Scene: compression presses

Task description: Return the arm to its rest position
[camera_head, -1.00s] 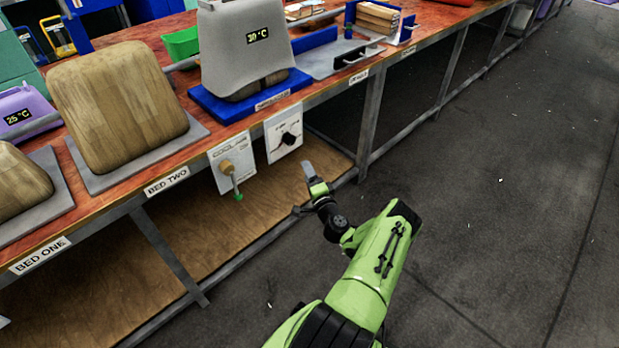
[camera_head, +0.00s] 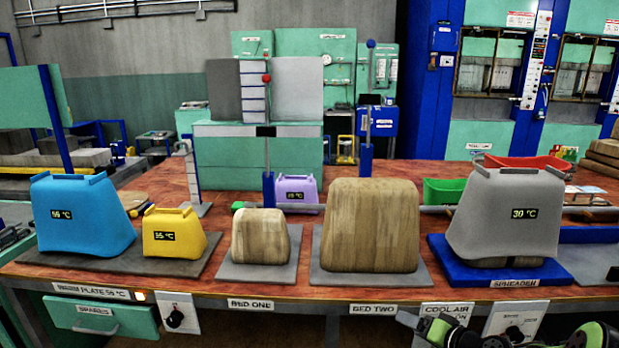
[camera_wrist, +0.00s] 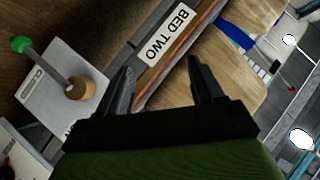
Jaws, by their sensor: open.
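My gripper (camera_wrist: 163,88) is open and empty in the wrist view, its two black fingers apart in front of the table's front edge, near the BED TWO label (camera_wrist: 168,33).
A dial panel (camera_head: 178,313) hangs on the front.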

